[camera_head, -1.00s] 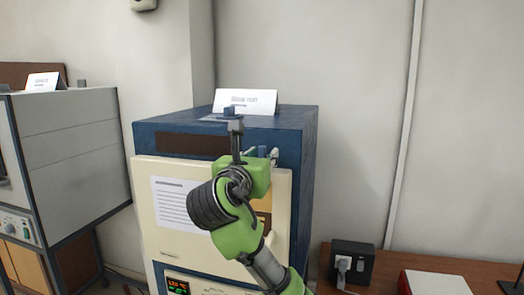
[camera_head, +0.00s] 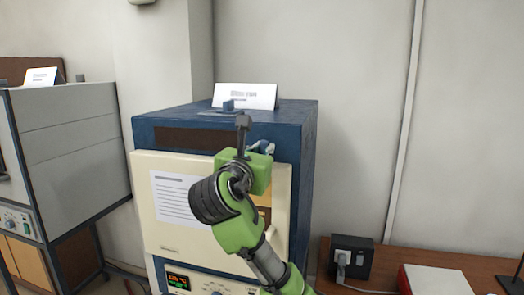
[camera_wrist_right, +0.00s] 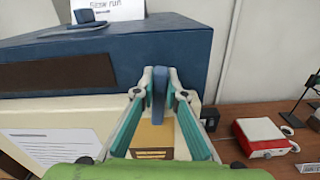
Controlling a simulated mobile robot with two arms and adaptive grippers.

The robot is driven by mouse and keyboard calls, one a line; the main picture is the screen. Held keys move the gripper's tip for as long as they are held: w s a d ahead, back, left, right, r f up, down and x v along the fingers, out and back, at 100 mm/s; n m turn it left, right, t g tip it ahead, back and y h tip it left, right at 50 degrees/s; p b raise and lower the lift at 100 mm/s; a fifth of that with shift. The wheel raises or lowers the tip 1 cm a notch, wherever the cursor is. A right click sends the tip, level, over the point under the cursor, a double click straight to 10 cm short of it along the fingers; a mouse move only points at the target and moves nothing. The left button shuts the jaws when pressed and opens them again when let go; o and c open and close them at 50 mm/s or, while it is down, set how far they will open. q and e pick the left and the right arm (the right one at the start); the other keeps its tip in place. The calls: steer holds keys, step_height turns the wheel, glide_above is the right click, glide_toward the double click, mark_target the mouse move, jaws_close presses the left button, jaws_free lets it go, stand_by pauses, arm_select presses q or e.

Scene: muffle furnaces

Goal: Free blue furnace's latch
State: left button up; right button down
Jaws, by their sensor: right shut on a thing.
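The blue furnace (camera_head: 305,160) stands in the middle of the head view, with a blue body and a cream door (camera_head: 175,235) that looks closed. Its latch is a narrow blue upright lever (camera_wrist_right: 160,88) at the door's upper right, seen in the right wrist view. My right gripper (camera_wrist_right: 162,98) has its two fingers on either side of this lever and is shut on it. In the head view the right gripper (camera_head: 263,148) is at the door's upper right corner, and my green wrist hides most of the latch. My left gripper is not in view.
A grey furnace (camera_head: 75,150) stands at the left. A white card (camera_head: 245,96) stands on top of the blue furnace. At the lower right, a wooden table (camera_head: 400,262) holds a black socket box (camera_head: 352,256) and a red and white device (camera_head: 435,280).

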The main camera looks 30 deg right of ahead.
steer(key=m+b, duration=0.1)
steer(key=m, duration=0.4)
steer(key=s+f+m+b, duration=0.1)
steer(key=m, duration=0.4)
steer(key=d+f+m+b, duration=0.1)
steer(key=m, duration=0.4)
steer(key=shift+s+d, duration=0.1)
steer(key=shift+s, duration=0.1)
stand_by(0.5)
steer(key=c, duration=2.1)
jaws_free()
steer(key=shift+o, duration=0.3)
steer(key=shift+s, duration=0.1)
steer(key=v, duration=0.8)
